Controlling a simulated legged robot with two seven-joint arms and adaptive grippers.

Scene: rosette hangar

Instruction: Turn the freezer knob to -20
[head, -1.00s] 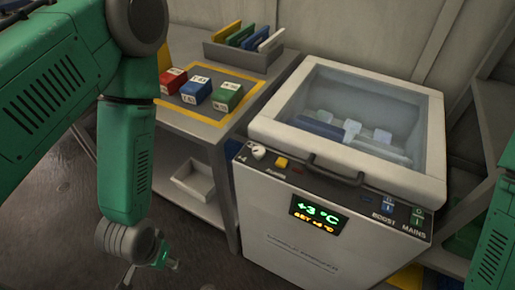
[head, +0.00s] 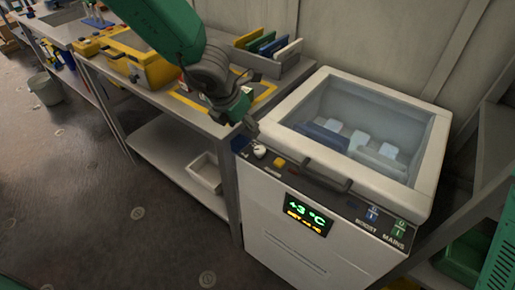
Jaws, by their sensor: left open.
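The white freezer (head: 300,262) stands right of centre with its glass-topped lid closed. Its white knob (head: 259,151) sits at the left end of the dark control strip. The green display (head: 309,214) reads +3 °C, with a smaller orange SET line too blurred to read surely. My left gripper (head: 250,130) is open, just above and to the left of the knob, its fingers pointing down toward it. I cannot tell whether it touches the knob. Of my right arm only a green part shows at the right edge; its gripper is out of view.
A yellow button (head: 279,163) sits right of the knob, then the dark lid handle (head: 326,174), with BOOST and MAINS switches (head: 399,228) farther right. A bench (head: 170,100) with a rack of coloured plates (head: 268,43) and a yellow case (head: 140,55) adjoins on the left.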

